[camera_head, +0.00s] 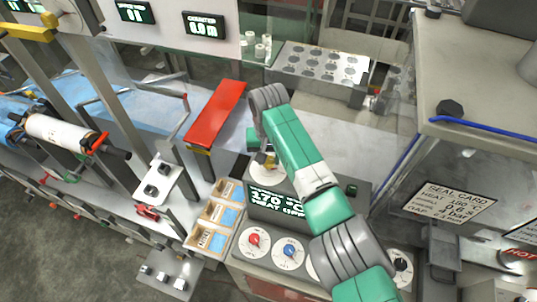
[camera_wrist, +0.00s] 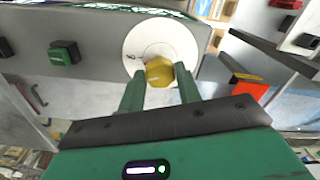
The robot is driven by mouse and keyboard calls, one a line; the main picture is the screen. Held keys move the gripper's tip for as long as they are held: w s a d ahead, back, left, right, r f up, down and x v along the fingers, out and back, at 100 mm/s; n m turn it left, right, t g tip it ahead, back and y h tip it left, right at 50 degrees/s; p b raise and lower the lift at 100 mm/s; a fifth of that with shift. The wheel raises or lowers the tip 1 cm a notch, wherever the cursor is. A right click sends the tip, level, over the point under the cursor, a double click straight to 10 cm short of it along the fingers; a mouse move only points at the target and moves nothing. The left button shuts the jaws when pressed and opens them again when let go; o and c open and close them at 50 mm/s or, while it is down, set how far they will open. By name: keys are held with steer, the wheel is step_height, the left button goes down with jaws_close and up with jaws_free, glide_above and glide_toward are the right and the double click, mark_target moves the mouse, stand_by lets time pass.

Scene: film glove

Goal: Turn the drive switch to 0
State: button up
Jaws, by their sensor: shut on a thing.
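The drive switch appears to be the yellow knob (camera_wrist: 159,71) on a round white dial (camera_wrist: 150,38) in the wrist view. My gripper (camera_wrist: 160,80) has its two green fingers on either side of the knob and is shut on it. The dial's marks are too small to read, so I cannot tell which position the knob points to. In the head view the knob (camera_head: 269,157) and part of the dial (camera_head: 262,175) show on top of the control box, partly hidden by my arm.
The control box has a lit display (camera_head: 277,202) reading 170 °C, with a red knob (camera_head: 255,240) and a blue knob (camera_head: 289,250) below. A small parts tray (camera_head: 213,216) and a red plate (camera_head: 216,112) stand left of it. A holed metal rack (camera_head: 318,68) is behind.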

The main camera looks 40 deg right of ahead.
mark_target(269, 160)
steer(key=n, duration=0.3)
steer(key=shift+n, duration=0.3)
steer(key=n, duration=0.3)
steer(key=shift+n+p, duration=0.3)
steer(key=shift+p, duration=0.1)
steer(key=n, duration=0.6)
steer(key=shift+n, duration=0.5)
steer(key=o, duration=1)
steer(key=shift+c, duration=0.2)
step_height(269, 160, up, 8)
steer(key=shift+b, duration=0.35)
